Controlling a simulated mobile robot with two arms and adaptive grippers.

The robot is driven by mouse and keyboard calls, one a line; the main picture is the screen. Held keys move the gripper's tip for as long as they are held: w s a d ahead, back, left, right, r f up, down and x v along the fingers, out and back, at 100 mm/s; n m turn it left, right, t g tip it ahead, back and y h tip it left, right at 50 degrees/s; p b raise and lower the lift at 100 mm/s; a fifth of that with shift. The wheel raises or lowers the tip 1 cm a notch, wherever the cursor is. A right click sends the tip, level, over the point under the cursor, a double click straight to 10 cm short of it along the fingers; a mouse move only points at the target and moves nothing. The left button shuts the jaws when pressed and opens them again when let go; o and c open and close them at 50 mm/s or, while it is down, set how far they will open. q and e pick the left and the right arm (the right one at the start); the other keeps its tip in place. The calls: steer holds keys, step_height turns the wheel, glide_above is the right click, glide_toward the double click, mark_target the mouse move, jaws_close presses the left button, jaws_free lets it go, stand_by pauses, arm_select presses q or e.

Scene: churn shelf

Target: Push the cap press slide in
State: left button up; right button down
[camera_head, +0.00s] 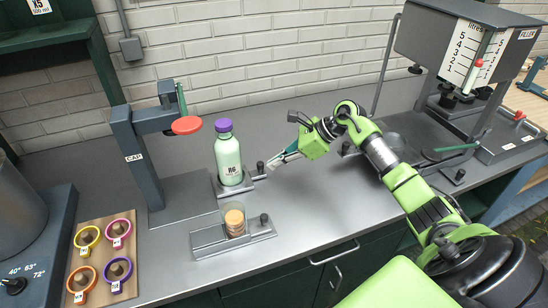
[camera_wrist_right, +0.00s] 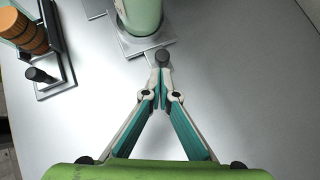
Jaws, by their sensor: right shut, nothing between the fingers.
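The cap press (camera_head: 140,150) is a dark grey post marked CAP with a red round pad (camera_head: 187,125). Its slide (camera_head: 222,186) is a small metal plate carrying a green bottle (camera_head: 229,160) with a purple cap. A dark knob (camera_head: 261,167) sits on the slide's right end. My right gripper (camera_head: 270,165) is shut and empty, its tips at the knob. In the right wrist view the tips are right at the knob (camera_wrist_right: 162,56), apparently touching it, with the bottle (camera_wrist_right: 140,15) beyond. The bottle stands to the right of the red pad. My left gripper is not in view.
A second metal holder (camera_head: 205,240) with a stack of orange discs (camera_head: 235,222) stands in front. A wooden board (camera_head: 100,258) with several coloured rings lies at left. The filler (camera_head: 465,60) stands at the back right. The counter between is clear.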

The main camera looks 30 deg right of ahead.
mark_target(238, 169)
steer(key=shift+w+a, duration=0.25)
steer(key=w+a, duration=0.1)
steer(key=a, duration=0.3)
steer(key=w+a+b, duration=0.1)
steer(key=a, duration=0.3)
steer(key=w+a, duration=0.1)
steer(key=a, duration=0.3)
steer(key=shift+a, duration=0.1)
steer(key=shift+s, duration=0.15)
steer(key=shift+b, duration=0.3)
